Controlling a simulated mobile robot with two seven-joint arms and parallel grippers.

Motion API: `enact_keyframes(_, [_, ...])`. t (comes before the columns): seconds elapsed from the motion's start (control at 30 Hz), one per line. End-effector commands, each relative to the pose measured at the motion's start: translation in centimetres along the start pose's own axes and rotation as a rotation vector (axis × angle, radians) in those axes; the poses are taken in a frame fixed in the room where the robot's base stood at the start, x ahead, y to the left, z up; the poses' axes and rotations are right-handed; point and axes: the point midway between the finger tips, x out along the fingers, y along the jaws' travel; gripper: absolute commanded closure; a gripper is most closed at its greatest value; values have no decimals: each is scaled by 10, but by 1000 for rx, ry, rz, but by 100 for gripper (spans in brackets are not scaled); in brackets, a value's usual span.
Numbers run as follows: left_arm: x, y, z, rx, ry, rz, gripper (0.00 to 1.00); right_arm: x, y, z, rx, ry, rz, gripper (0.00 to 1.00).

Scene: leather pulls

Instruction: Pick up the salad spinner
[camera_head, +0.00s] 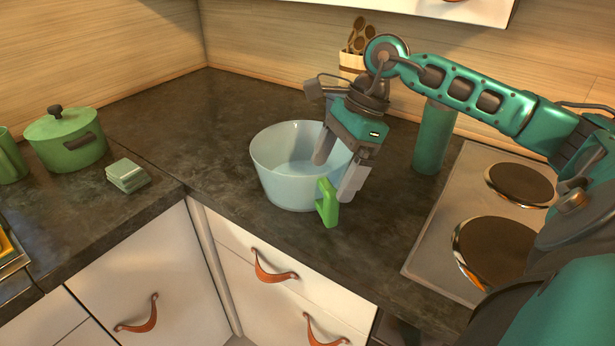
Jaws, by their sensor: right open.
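The salad spinner (284,186) is a pale, translucent bowl with a green handle (327,203) on its front right side. It stands upright on the dark counter near the corner. My right gripper (336,176) is open and points down over the bowl's right rim. One finger is inside the bowl and the other is outside, just above and behind the handle. I cannot tell whether either finger touches the bowl. My left gripper is not in view.
A green pot (66,142) and a small stack of pale green blocks (127,175) are at left. A green cylinder (433,137) and a stove (462,238) are at right. A utensil holder (351,63) stands behind. Counter (215,125) left of the bowl is clear.

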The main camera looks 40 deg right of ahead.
Motion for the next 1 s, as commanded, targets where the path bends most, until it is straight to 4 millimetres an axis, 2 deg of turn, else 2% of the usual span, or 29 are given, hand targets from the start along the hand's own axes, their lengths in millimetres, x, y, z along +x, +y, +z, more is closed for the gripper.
enact_keyframes(0.2, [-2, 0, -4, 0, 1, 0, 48, 33, -2, -2, 1, -1, 4, 0])
enact_keyframes(0.33, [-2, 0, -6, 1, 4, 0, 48, 40, -2, -2, 1, -1, 1, 0])
enact_keyframes(0.53, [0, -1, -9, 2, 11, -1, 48, 40, -2, -3, 1, 0, 1, 0])
enact_keyframes(1.0, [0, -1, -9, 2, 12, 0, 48, 40, -2, -2, 0, 0, 1, 45])
